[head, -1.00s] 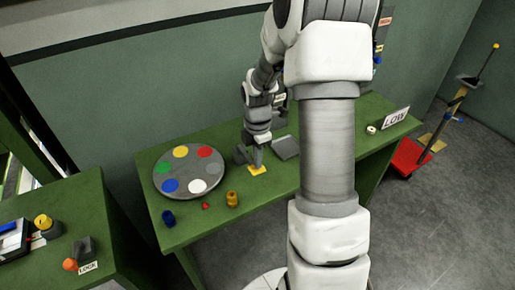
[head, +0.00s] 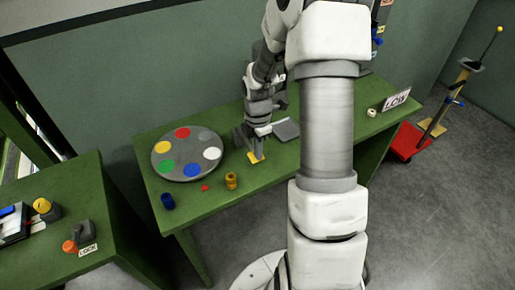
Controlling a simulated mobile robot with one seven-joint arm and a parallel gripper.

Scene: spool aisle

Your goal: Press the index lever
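A yellow pad (head: 257,158), which looks like the end of the index lever, lies on the green table right of the disc. My gripper (head: 252,150) points down at it, its fingertips at or just above the pad. The gripper is small here, so I cannot tell contact or whether its fingers are open. The rest of the lever is hidden or too small to make out. A round grey disc (head: 186,153) with red, yellow, green, blue, white and grey spots lies left of the gripper.
A blue spool (head: 168,201), a small red piece (head: 205,188) and a yellow-brown spool (head: 231,181) stand before the disc. A grey plate (head: 286,130) lies behind my arm's reach. A sign (head: 396,99) stands at the right end. A left table (head: 60,205) holds other parts.

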